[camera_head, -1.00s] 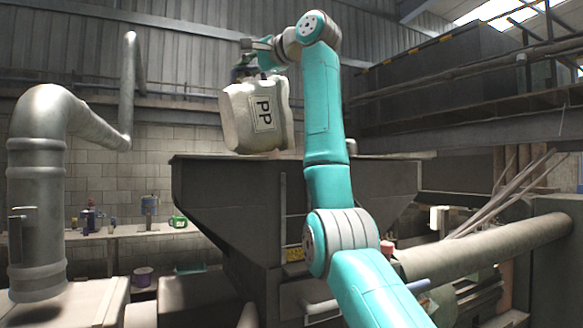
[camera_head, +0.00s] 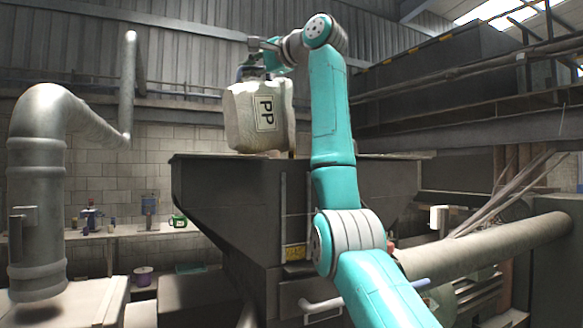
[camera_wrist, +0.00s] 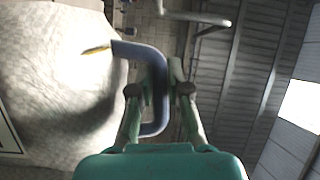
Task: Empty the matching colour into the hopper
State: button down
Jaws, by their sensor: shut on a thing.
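A pale sack (camera_head: 262,118) with a black-framed "PP" label hangs over the dark grey hopper (camera_head: 235,200), near its rim. The sack is close to upright, with its label facing me. In the wrist view the sack (camera_wrist: 65,90) fills the left side, with a dark blue looped handle (camera_wrist: 152,125) beside it. My gripper (camera_wrist: 163,78) is shut on this handle, its two green fingers on either side. In the head view my gripper (camera_head: 252,66) is small and dark above the sack. The hopper's inside is hidden by its wall.
A large silver pipe (camera_head: 38,190) rises at the left. A bench (camera_head: 115,233) with small containers stands along the back wall. A beige pipe (camera_head: 490,250) and a dark raised platform (camera_head: 450,75) are on the right. Open air surrounds the sack's left side.

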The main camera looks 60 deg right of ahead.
jog(key=shift+s+d, duration=0.2)
jog(key=shift+d, duration=0.1)
jog(key=shift+s+d+m+t, duration=0.35)
jog(key=shift+d+m, duration=0.25)
jog(key=shift+d, duration=0.2)
dwell(0.6)
